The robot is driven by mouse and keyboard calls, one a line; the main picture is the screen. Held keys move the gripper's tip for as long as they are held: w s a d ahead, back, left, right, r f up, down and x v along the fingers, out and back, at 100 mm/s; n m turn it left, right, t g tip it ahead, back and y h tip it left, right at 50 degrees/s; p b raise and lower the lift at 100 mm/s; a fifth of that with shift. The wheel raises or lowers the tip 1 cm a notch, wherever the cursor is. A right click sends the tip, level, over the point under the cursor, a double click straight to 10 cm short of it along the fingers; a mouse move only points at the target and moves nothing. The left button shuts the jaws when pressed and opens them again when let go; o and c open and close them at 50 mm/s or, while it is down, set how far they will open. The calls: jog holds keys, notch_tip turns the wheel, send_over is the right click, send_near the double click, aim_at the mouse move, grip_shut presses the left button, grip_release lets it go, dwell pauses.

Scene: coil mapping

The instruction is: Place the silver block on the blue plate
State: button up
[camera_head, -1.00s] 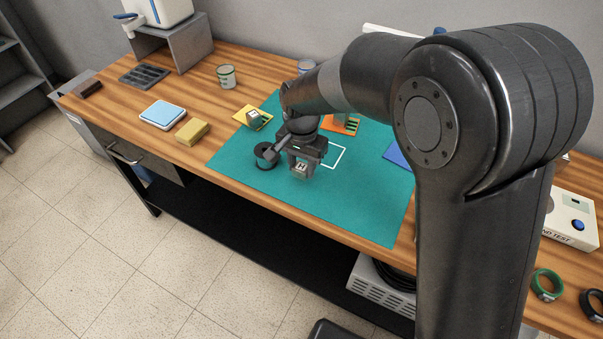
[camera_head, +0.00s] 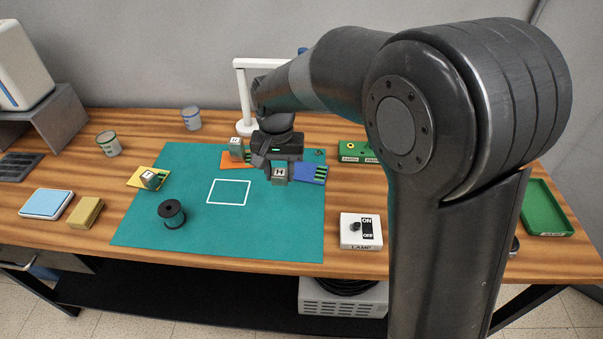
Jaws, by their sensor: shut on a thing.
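My gripper (camera_head: 279,163) is shut on a silver block (camera_head: 279,175) marked with a dark letter like an H. The block hangs below the jaws, in front of the left part of the blue plate (camera_head: 313,172) in this view. I cannot tell whether it touches the plate or hangs above it.
A black spool (camera_head: 172,215) stands on the mat. A lamp switch box (camera_head: 360,232) is at right. The white-outlined square (camera_head: 228,192) is empty.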

jog(key=w+d, duration=0.5)
jog(key=d, duration=0.3)
jog(key=w+d, duration=0.6)
jog(key=d, duration=0.3)
send_over(308, 172)
notch_tip(308, 172, down, 6)
jog(key=shift+w+f, duration=0.1)
jog(key=shift+f, duration=2.15)
jog(key=shift+f, duration=0.1)
jog(key=o, duration=1)
jog(key=shift+o, duration=0.2)
